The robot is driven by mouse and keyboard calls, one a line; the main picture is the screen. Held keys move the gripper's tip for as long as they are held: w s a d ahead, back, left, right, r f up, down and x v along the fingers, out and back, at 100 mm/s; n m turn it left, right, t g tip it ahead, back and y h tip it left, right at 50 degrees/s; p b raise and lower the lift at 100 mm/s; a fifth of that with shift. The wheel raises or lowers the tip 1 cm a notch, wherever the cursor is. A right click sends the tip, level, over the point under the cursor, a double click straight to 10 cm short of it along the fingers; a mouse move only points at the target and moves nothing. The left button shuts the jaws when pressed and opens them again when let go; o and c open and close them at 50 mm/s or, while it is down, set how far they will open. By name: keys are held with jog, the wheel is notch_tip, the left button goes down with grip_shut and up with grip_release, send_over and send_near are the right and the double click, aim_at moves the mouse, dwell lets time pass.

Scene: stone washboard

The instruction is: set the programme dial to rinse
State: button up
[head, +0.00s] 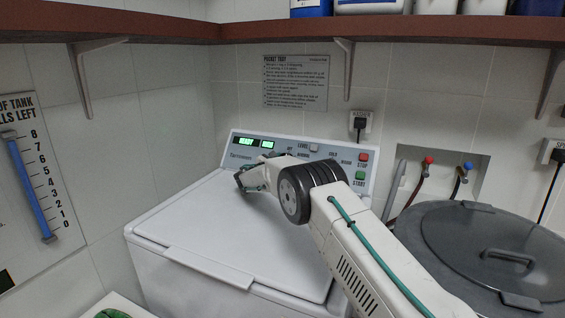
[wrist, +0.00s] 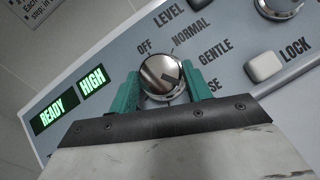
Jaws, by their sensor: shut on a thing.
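The programme dial (wrist: 160,70) is a round silver knob with a dark mark on its right part, in the middle of the wrist view. The labels OFF, NORMAL, GENTLE and a partly hidden one ending in SE run around it. Which label the mark points at is hard to tell. My gripper (wrist: 165,84) has its teal fingers on both sides of the dial and is shut on it. In the head view my gripper (head: 250,178) is at the washer's control panel (head: 318,149), and my arm hides the dial there.
Lit displays read READY (wrist: 52,115) and HIGH (wrist: 93,78). A LOCK button (wrist: 264,66) lies right of the dial. A red STOP button (head: 363,157) and green START button (head: 360,175) sit at the panel's right end. A shelf (head: 380,30) runs above.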

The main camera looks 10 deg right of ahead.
jog(key=shift+m+g, duration=0.4)
jog(key=shift+m, duration=0.3)
jog(key=o, duration=1)
jog(key=shift+c, duration=0.2)
jog(key=v, duration=0.7)
jog(key=shift+s+a+f, duration=0.1)
jog(key=shift+s+a, duration=0.05)
jog(key=shift+a, duration=0.15)
